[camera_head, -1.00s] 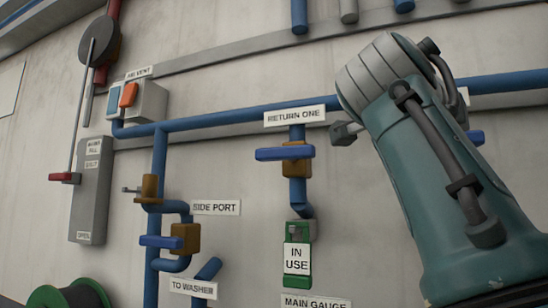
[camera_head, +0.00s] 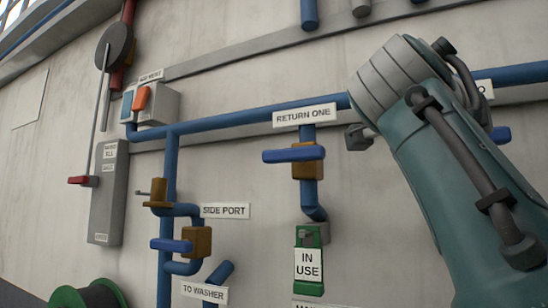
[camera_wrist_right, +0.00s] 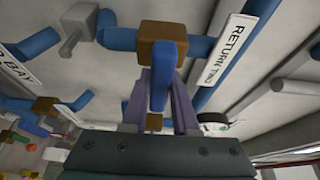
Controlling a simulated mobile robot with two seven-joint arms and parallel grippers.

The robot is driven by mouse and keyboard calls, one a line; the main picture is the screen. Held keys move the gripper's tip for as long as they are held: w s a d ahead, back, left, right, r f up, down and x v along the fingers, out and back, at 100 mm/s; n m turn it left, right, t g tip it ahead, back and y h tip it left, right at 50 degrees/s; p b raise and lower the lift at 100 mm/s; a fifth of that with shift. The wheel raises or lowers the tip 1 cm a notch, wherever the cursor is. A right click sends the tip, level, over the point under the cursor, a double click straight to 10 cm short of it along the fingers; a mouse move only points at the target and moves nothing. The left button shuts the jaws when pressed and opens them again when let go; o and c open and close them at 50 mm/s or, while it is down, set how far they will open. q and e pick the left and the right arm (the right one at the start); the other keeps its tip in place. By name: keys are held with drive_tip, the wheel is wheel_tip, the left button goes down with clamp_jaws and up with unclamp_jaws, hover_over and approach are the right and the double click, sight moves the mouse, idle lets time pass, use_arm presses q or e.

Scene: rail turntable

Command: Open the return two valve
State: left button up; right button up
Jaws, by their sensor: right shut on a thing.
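The return two valve shows in the right wrist view as a brown body (camera_wrist_right: 162,42) on a blue pipe, beside the RETURN TWO label (camera_wrist_right: 220,62). Its blue handle (camera_wrist_right: 160,82) points across the pipe, towards the camera. My right gripper (camera_wrist_right: 165,95) is shut on this handle, with one purple-grey finger on each side. In the head view my right arm hides the valve body and the gripper. A blue end (camera_head: 500,135), likely of the handle, shows beside the arm. My left gripper is in neither view.
In the head view the return one valve's blue handle (camera_head: 293,154) lies left of my arm, across its pipe, above a green IN USE tag (camera_head: 309,265). The side port valve (camera_head: 197,242) and a grey lever box (camera_head: 109,195) are further left. A blue pipe (camera_head: 250,115) runs along the wall.

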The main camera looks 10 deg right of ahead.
clamp_jaws()
